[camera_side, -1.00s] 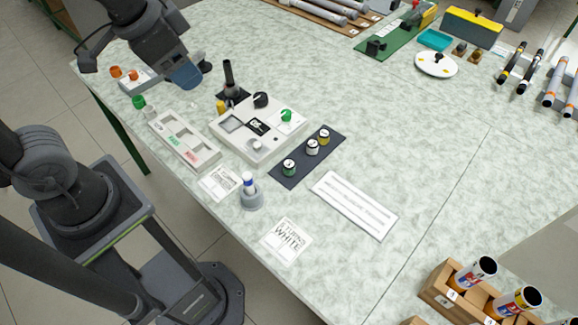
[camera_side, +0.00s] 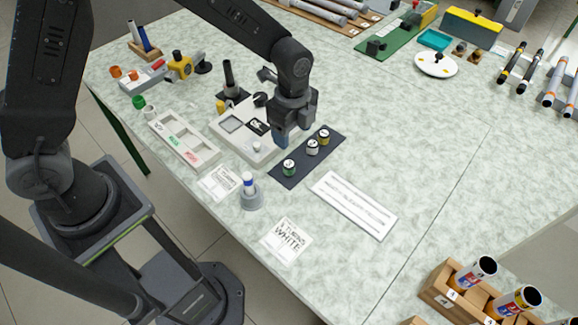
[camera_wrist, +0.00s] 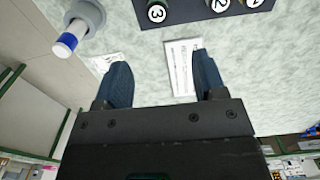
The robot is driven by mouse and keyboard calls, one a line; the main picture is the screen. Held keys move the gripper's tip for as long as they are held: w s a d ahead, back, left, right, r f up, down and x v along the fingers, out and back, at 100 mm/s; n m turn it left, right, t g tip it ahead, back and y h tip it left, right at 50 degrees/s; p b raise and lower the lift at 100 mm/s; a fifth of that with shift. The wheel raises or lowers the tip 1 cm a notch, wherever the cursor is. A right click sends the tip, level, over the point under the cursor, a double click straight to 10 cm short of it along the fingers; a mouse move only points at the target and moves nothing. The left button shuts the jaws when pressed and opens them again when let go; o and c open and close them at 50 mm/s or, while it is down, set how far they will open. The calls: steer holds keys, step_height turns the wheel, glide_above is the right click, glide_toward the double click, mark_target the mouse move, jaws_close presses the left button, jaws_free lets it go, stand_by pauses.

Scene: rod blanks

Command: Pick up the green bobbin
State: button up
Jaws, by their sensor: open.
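The green bobbin (camera_side: 289,168) stands on a dark mat (camera_side: 296,180), at the near end of a row with a white bobbin (camera_side: 312,147) and a yellow bobbin (camera_side: 323,137). In the wrist view the round number 3 marks the green bobbin (camera_wrist: 157,13) at the top edge. My gripper (camera_side: 281,137) is open and empty, above the mat's left side near the control box. In the wrist view its two fingers (camera_wrist: 160,78) stand apart with only the table and a white label plate between them.
A grey holder (camera_side: 250,202) with a blue-and-white cylinder stands left of the mat. The control box (camera_side: 230,125) is behind, partly covered by my arm. A label plate (camera_side: 353,205) lies right of the mat. A second green piece (camera_side: 139,102) stands at the far left.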

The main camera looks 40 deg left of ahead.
mark_target(289, 164)
step_height(289, 164, down, 7)
steer(key=shift+a+f, duration=0.1)
steer(key=shift+f, duration=0.05)
steer(key=shift+s+a+f, duration=0.1)
steer(key=shift+a+f, duration=0.05)
steer(key=shift+f, duration=1.15)
steer(key=shift+s+a+f, duration=0.1)
steer(key=shift+f, duration=1.2)
steer(key=c, duration=1)
steer(key=shift+r, duration=0.1)
